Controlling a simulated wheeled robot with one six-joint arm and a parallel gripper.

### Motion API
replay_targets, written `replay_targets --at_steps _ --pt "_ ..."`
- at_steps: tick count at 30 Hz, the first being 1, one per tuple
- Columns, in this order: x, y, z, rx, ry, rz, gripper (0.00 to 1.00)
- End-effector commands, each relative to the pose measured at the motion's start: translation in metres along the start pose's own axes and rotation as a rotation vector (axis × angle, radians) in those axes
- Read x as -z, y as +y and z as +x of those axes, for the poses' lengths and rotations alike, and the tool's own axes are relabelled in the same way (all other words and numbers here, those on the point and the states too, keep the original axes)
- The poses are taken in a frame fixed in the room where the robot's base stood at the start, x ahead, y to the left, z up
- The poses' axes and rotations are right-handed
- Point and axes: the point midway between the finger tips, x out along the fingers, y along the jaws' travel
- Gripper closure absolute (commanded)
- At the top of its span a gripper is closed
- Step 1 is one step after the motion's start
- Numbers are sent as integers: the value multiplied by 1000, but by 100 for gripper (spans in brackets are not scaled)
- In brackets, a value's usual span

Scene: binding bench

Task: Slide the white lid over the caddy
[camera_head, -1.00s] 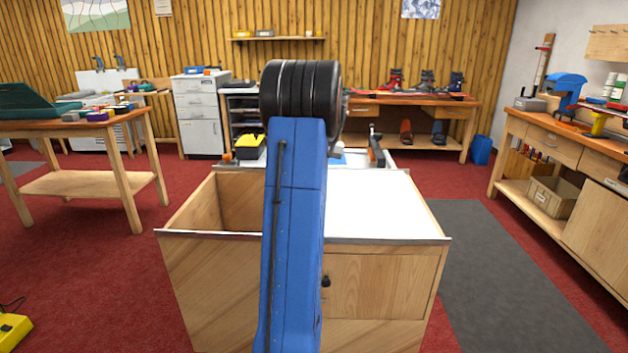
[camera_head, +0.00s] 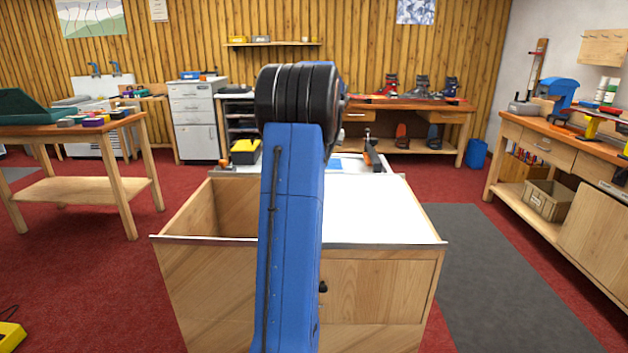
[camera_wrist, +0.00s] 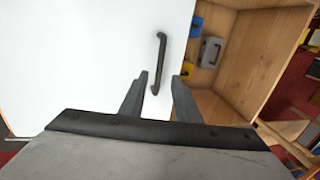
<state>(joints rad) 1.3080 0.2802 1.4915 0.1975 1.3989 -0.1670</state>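The caddy (camera_head: 205,285) is a wooden box with a pale metal front edge. Its white lid (camera_head: 375,215) covers the right part of the top in the head view, and the left part is open. In the wrist view the white lid (camera_wrist: 70,60) carries a dark bar handle (camera_wrist: 161,60). My gripper (camera_wrist: 163,78) is open over the lid. The handle's near end shows between the fingertips, and neither finger is closed on it; I cannot tell the height gap. My blue arm hides the gripper and handle in the head view.
The caddy's open compartment holds a grey case (camera_wrist: 210,52) and small blue and yellow items. Behind the caddy are a yellow-and-black box (camera_head: 245,151) and a dark, orange-tipped tool (camera_head: 372,152). A workbench (camera_head: 540,135) stands right and a table (camera_head: 75,130) left, with red floor between.

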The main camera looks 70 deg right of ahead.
Motion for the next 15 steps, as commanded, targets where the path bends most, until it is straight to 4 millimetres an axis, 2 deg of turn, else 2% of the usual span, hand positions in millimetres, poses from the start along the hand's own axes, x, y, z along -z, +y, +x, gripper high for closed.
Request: replay_targets --at_steps 9,15 --pt "1 1 -64 0 3 1 71" --pt "1 0 -93 0 2 1 71"
